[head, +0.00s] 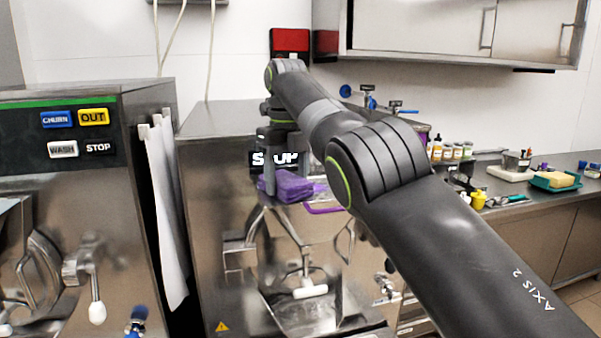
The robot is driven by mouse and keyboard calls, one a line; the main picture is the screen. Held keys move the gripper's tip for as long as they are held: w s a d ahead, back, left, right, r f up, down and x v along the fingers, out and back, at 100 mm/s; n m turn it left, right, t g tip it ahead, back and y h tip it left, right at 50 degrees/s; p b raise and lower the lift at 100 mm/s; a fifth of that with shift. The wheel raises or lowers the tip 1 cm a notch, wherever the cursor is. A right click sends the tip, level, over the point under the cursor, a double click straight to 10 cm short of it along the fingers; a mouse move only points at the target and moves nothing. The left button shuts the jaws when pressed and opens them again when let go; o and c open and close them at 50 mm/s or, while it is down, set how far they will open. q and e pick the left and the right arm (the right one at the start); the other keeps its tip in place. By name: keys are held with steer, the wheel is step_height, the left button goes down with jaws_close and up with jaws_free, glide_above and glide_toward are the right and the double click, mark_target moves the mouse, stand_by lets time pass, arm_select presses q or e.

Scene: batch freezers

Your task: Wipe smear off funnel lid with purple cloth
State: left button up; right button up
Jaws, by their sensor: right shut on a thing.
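My right gripper (286,179) reaches in front of the middle batch freezer and points down. It is shut on the purple cloth (291,188), which is folded in a lump below the fingers. The cloth is at the top of the freezer's front hopper area, just below the STOP label. I cannot tell whether it touches the surface under it. A thin purple edge (325,210) shows to the right of the cloth. The funnel lid is not clearly made out, and no smear is visible; the cloth and my arm cover part of that area. My left gripper is out of view.
Another freezer (70,170) with CHURN, OUT, WASH and STOP buttons stands at left. A white towel (165,215) hangs between the machines. The right counter holds several jars (457,151), a yellow sponge (560,179) on a green tray, and tools. A wall cabinet (465,30) hangs above.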

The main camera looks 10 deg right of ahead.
mark_target(317, 190)
steer(key=shift+w+d+f, duration=0.1)
steer(key=shift+d, duration=0.1)
steer(key=shift+d+b, duration=0.6)
steer(key=shift+d, duration=1.9)
steer(key=shift+w+d, duration=0.1)
steer(key=shift+d, duration=0.4)
steer(key=shift+d+b, duration=0.35)
steer(key=shift+d, duration=0.85)
step_height(317, 190, up, 6)
steer(key=p, duration=0.6)
